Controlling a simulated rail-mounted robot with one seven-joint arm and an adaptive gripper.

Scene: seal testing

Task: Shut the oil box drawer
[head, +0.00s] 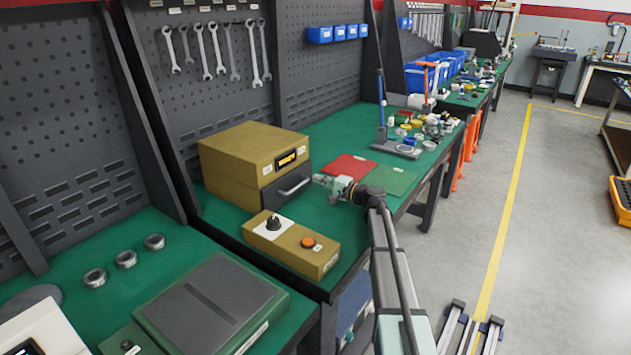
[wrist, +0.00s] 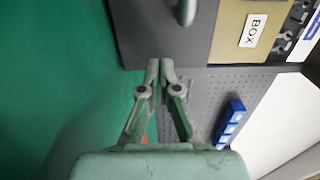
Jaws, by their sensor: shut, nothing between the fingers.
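The oil box (head: 240,150) is a tan metal box on the green bench top, with a small label plate on its upper front. Its dark grey drawer (head: 275,200) is below, with a bar handle (head: 293,186). My gripper (head: 318,179) is shut and empty, just in front of the drawer's right side. In the wrist view, the shut fingertips (wrist: 160,66) are at the lower edge of the dark drawer front (wrist: 150,30). The handle (wrist: 186,10) is partly cut off there. Contact is unclear.
A tan control box (head: 290,245) with a black knob and orange button sits in front of the oil box. Red (head: 349,167) and green (head: 388,180) mats lie right of the drawer. A stand (head: 382,115) and small parts are farther back. A pegboard with wrenches rises behind.

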